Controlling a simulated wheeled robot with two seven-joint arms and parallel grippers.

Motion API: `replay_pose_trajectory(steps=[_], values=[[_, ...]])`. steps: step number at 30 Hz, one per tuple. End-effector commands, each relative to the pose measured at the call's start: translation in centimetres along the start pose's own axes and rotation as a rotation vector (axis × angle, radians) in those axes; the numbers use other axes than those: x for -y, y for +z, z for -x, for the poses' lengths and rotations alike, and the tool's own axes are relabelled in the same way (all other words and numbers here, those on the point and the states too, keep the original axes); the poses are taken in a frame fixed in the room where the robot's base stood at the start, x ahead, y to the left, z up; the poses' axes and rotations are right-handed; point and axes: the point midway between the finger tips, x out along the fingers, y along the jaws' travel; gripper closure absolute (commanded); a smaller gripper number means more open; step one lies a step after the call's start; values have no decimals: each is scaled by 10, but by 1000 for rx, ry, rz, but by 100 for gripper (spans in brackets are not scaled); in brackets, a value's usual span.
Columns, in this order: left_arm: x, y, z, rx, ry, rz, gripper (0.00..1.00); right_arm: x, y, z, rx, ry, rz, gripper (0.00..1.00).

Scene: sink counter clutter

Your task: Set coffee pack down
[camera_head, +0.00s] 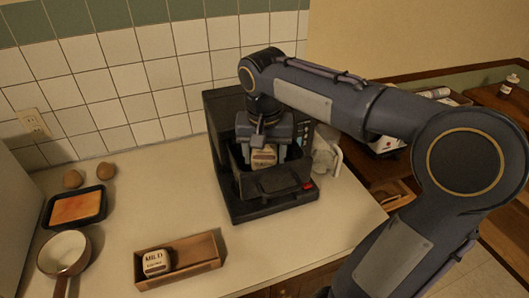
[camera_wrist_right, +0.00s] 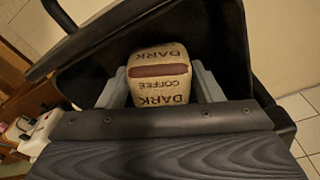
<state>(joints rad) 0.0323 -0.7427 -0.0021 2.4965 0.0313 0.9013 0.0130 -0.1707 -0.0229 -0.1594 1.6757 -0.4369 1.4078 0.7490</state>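The coffee pack (camera_head: 263,157) is a small beige block with a brown band. In the right wrist view its label reads "DARK COFFEE" (camera_wrist_right: 160,82). My right gripper (camera_head: 265,150) points down into the open front basket of the black coffee machine (camera_head: 272,183). Its two grey fingers (camera_wrist_right: 161,90) lie against both sides of the pack and appear closed on it. The pack is inside the opening; whether its underside touches the bottom is hidden. A second pack marked "MILD" (camera_head: 156,262) sits in a wooden box (camera_head: 199,255) on the counter. My left gripper is not in view.
The counter is clear between the tray and the machine. A wooden shelf with bottles lies at the right.

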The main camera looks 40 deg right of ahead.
Motion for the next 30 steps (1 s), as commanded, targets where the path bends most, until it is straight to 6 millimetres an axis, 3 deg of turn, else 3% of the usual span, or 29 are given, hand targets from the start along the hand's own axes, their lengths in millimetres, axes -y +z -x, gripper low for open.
replay_pose_trajectory(steps=[3,11,15,30], values=[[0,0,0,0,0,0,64,0,0,0,1,0,0,26],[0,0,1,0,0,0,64,0,0,1,0,0,0,26],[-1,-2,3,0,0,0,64,0,-1,11,-1,-1,0,26],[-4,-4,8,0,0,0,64,1,-1,108,-2,-1,0,26]])
